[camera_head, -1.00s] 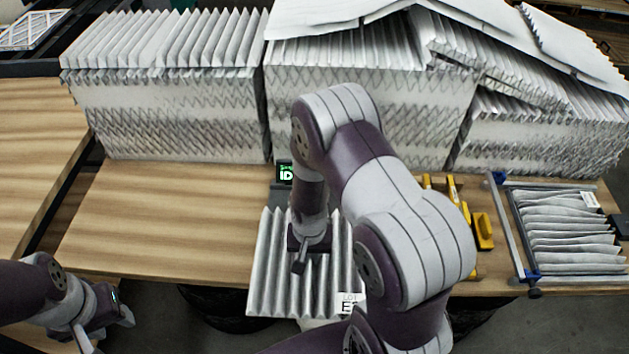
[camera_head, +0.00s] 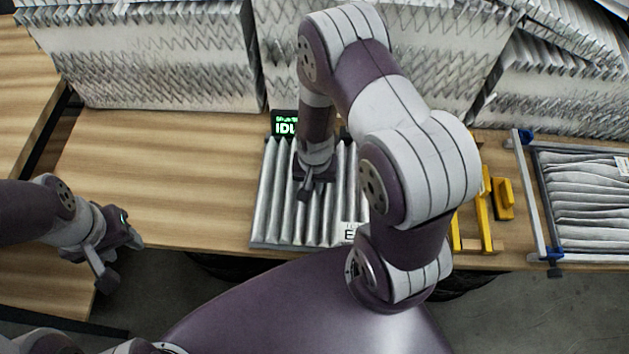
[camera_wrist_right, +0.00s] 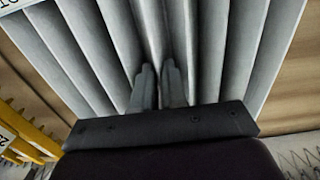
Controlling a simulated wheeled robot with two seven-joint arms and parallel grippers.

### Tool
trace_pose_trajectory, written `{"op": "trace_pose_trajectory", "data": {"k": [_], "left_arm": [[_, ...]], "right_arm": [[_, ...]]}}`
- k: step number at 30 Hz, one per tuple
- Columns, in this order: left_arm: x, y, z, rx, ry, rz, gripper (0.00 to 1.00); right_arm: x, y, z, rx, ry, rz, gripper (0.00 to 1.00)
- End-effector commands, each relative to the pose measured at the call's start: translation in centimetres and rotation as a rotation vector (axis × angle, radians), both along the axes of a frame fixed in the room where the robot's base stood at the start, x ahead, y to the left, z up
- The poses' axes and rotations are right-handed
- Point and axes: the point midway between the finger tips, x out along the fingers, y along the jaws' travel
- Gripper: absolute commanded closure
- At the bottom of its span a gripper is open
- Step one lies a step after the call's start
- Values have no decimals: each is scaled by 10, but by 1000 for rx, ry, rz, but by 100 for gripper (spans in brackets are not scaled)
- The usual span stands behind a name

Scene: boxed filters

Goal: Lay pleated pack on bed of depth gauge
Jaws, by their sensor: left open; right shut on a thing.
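The grey pleated pack (camera_head: 268,205), with a white lot label (camera_head: 349,232) at its front right corner, lies flat over the front of the wooden table. My right gripper (camera_head: 304,190) is over the middle of the pack and shut on it; in the right wrist view its fingers (camera_wrist_right: 158,85) pinch one pleat ridge. The depth gauge shows only as a dark display with green letters (camera_head: 284,124) just behind the pack. Its bed is hidden, so I cannot tell whether the pack touches it. My left gripper (camera_head: 121,258) is open and empty, off the table's front edge at left.
Tall pleated stacks (camera_head: 140,60) line the back of the table. Yellow tools (camera_head: 485,215) lie right of my right arm, then a framed pleated filter (camera_head: 585,200) with blue corner clamps. The table (camera_head: 160,170) is clear left of the pack.

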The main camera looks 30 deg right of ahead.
Motion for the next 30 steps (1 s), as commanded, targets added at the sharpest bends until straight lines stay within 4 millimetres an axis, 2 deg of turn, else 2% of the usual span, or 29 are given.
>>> {"op": "trace_pose_trajectory", "data": {"k": [22,23,24,30], "left_arm": [[0,0,-2,0,0,0,57],[0,0,-2,0,0,0,57],[0,0,-2,0,0,0,57],[0,0,-2,0,0,0,57]], "right_arm": [[1,0,-4,0,-4,0,100],[1,0,-4,0,-4,0,82],[1,0,-4,-1,-3,0,78],[1,0,-4,-1,-3,0,78]]}}
